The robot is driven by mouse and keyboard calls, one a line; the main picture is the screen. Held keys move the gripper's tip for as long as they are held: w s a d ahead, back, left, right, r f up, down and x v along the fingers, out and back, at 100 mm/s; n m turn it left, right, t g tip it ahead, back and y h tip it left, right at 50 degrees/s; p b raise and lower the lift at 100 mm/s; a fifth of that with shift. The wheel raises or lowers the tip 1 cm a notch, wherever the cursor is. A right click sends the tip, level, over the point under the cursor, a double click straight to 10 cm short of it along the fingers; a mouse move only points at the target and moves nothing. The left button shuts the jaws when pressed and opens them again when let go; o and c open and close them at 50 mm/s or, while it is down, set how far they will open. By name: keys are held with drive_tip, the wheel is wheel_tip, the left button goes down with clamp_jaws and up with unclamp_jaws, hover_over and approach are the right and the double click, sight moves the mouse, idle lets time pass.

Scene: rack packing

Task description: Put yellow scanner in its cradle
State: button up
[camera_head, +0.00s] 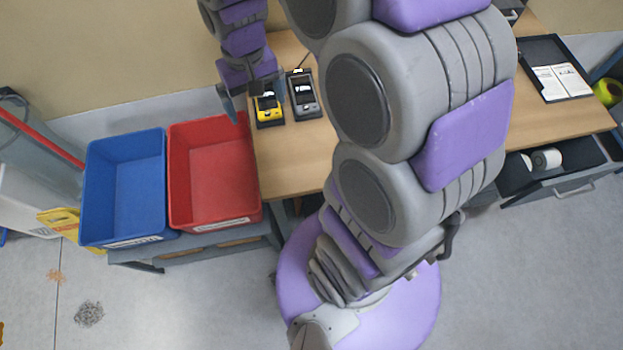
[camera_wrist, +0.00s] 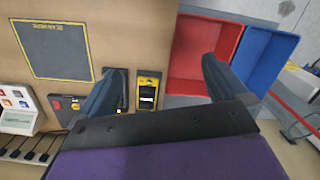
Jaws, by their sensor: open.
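The yellow scanner (camera_head: 268,107) is near the left end of the wooden desk, with its dark screen facing up. A dark base edge shows around it, and I cannot tell whether that is its cradle. In the wrist view the yellow scanner (camera_wrist: 149,91) lies between my spread fingers. A dark grey scanner (camera_head: 303,95) in a dark holder is just right of it; in the wrist view my left finger mostly hides that spot. My gripper (camera_head: 257,107) is open and empty above the yellow scanner; its fingers also show in the wrist view (camera_wrist: 165,66).
A red bin (camera_head: 214,217) and a blue bin (camera_head: 123,231) stand left of the desk (camera_head: 287,177). A black tray (camera_head: 541,51) with white cards lies at the desk's right. A drawer (camera_head: 560,184) is open below. A yellow-outlined dark mat (camera_wrist: 62,50) lies on the desk.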

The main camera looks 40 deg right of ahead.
drive_tip(key=s+a+r+n, duration=0.1)
drive_tip(key=s, duration=2)
drive_tip(key=shift+s+a+g, duration=0.3)
drive_tip(key=shift+a+g, duration=0.05)
drive_tip(key=shift+g, duration=0.05)
drive_tip(key=shift+f+b, duration=0.6)
drive_tip(key=shift+f, duration=0.05)
drive_tip(key=shift+c, duration=0.4)
